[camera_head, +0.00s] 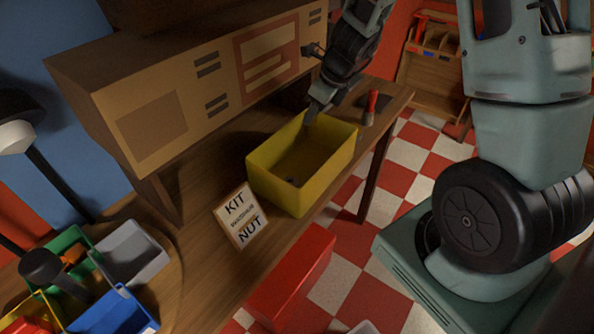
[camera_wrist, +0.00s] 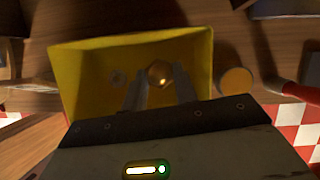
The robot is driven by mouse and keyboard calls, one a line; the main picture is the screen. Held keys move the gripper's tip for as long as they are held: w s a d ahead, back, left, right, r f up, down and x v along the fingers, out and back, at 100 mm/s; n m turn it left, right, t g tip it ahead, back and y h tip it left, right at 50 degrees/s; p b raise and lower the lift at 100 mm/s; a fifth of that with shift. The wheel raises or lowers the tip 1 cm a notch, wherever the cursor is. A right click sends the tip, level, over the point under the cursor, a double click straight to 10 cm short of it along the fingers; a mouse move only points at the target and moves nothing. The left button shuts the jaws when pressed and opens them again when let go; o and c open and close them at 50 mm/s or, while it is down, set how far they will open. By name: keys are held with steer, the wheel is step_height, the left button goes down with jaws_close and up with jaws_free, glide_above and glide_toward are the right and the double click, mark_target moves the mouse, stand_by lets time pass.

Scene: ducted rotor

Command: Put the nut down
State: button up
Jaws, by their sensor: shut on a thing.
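A brass-coloured nut (camera_wrist: 160,74) shows between the fingertips of my gripper (camera_wrist: 159,80) in the wrist view. My gripper is shut on it, above the inside of a yellow bin (camera_wrist: 85,62). The bin (camera_head: 274,172) stands on the wooden bench in the head view. There my gripper (camera_head: 314,114) is at the bin's far rim, and the nut cannot be made out.
A sign (camera_head: 241,215) reading KIT and NUT stands left of the bin. A red-handled tool (camera_head: 370,107) lies to the bin's right; a round yellowish thing (camera_wrist: 235,82) sits beside the bin. A wooden cabinet (camera_head: 200,90) stands behind. Coloured trays (camera_head: 130,253) are at lower left.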

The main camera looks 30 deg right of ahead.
steer(key=shift+w+f, duration=0.2)
steer(key=shift+f, duration=0.35)
steer(key=b, duration=0.4)
glide_above(305, 154)
steer(key=s, duration=0.2)
steer(key=f, duration=0.6)
steer(key=shift+w+d, duration=0.25)
steer(key=shift+d, duration=0.15)
steer(key=shift+f+b, duration=1.2)
steer(key=shift+f, duration=0.8)
steer(key=shift+f+b, duration=0.4)
steer(key=shift+b, duration=0.05)
steer(key=shift+f, duration=0.2)
steer(key=o, duration=1)
steer(key=shift+r, duration=0.1)
